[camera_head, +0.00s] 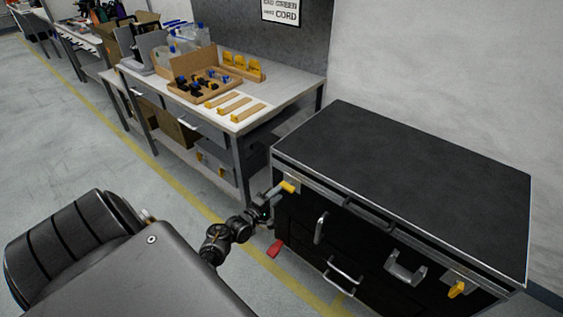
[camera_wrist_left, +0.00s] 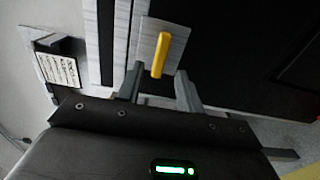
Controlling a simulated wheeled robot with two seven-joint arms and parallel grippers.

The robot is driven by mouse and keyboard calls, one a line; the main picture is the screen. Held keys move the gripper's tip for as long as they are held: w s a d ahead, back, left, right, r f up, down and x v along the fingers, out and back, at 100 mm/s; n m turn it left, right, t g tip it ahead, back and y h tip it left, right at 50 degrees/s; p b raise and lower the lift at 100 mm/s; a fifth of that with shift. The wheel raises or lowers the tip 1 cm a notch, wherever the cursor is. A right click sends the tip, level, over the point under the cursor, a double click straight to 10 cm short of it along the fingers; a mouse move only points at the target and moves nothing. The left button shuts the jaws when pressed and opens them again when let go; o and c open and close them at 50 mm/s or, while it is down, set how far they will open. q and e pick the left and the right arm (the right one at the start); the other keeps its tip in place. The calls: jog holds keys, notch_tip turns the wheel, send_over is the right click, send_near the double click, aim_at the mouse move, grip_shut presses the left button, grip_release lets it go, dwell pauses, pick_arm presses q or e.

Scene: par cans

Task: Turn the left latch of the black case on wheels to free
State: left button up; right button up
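The black case (camera_head: 400,165) stands against the wall at the right, its lid closed. Its left latch (camera_head: 288,187), a yellow lever on a metal plate, is at the upper left of the front. In the left wrist view the yellow lever (camera_wrist_left: 160,50) is nearly upright in the picture, slightly tilted. My left gripper (camera_head: 272,196) is right at this latch. Its fingers (camera_wrist_left: 160,73) are apart, one on each side of the lever's lower end, with gaps visible. I cannot tell the exact depth. My right gripper is not in view.
A second yellow latch (camera_head: 456,289) is on the front's right. Metal handles (camera_head: 343,272) stick out from the front, and a red part (camera_head: 275,248) shows low at the left. A workbench (camera_head: 285,98) with trays stands left of the case. Open floor lies in front of the bench.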

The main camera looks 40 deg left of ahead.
pick_arm(q)
jog(key=s, duration=0.6)
jog(key=shift+s, duration=0.35)
jog(key=shift+d, duration=0.1)
jog(key=s+d+f+m+g, duration=0.3)
jog(key=s+f+m, duration=0.15)
jog(key=f, duration=0.45)
jog(key=s+d+f+m+g, duration=0.3)
jog(key=s+f+m+g, duration=0.15)
jog(key=f, duration=0.35)
jog(key=s+d+f+m+g, duration=0.25)
jog(key=s+f+m, duration=0.2)
jog(key=f, duration=0.45)
jog(key=s+d+f+m+g, duration=0.2)
jog(key=s+d+f, duration=0.1)
jog(key=s, duration=0.6)
jog(key=s+d+f+m+g, duration=0.2)
jog(key=s+d+f+m, duration=0.1)
jog(key=s, duration=0.6)
jog(key=s+d+f+m+g, duration=0.2)
jog(key=s+d+f+g, duration=0.1)
jog(key=s, duration=0.6)
jog(key=shift+f, duration=0.45)
